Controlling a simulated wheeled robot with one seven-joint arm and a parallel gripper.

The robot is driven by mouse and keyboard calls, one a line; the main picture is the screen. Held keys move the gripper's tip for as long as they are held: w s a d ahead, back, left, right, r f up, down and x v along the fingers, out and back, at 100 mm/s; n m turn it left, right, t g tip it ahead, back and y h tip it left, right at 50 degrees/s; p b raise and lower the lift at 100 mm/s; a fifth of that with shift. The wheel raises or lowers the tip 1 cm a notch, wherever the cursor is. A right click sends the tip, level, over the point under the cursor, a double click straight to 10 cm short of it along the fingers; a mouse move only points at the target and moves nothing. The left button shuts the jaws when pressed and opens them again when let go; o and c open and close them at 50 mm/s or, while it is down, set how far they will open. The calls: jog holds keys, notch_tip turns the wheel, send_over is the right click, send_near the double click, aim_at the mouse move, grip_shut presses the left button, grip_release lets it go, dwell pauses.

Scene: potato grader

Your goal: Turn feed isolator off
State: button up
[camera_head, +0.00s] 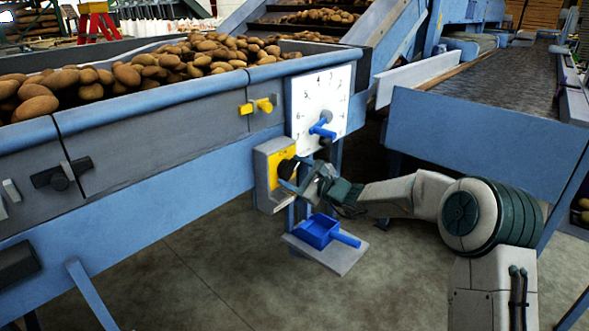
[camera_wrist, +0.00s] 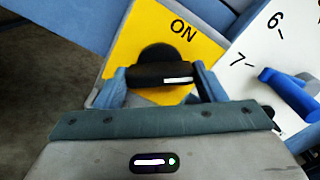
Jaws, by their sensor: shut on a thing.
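The feed isolator is a grey box with a yellow plate (camera_head: 275,172) and a black rotary knob (camera_head: 287,169), mounted below the white dial panel. In the wrist view the yellow plate (camera_wrist: 125,45) carries the word ON at upper right. My gripper (camera_head: 290,178) is at the isolator, and in the wrist view my gripper (camera_wrist: 160,82) has its two blue-grey fingers on either side of the black knob (camera_wrist: 158,74). It is shut on the knob's handle bar. A white mark shows at the bar's right end. The rest of the plate's lettering is hidden.
The white numbered dial (camera_head: 318,100) with a blue lever (camera_head: 323,128) is close above right. A blue scoop (camera_head: 318,231) lies on a small shelf (camera_head: 338,257) below. A yellow handle (camera_head: 263,105) is on the potato-filled hopper (camera_head: 160,95). A conveyor (camera_head: 480,75) stands right.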

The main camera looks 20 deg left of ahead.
jog(key=m+p, duration=0.4)
jog(key=m, duration=0.1)
jog(key=shift+r, duration=0.1)
jog(key=shift+m+p, duration=0.75)
jog(key=shift+m, duration=0.35)
jog(key=shift+f, duration=0.2)
jog(key=o, duration=1)
jog(key=p+v, duration=0.1)
jog(key=v, duration=1.3)
jog(key=shift+p, duration=0.4)
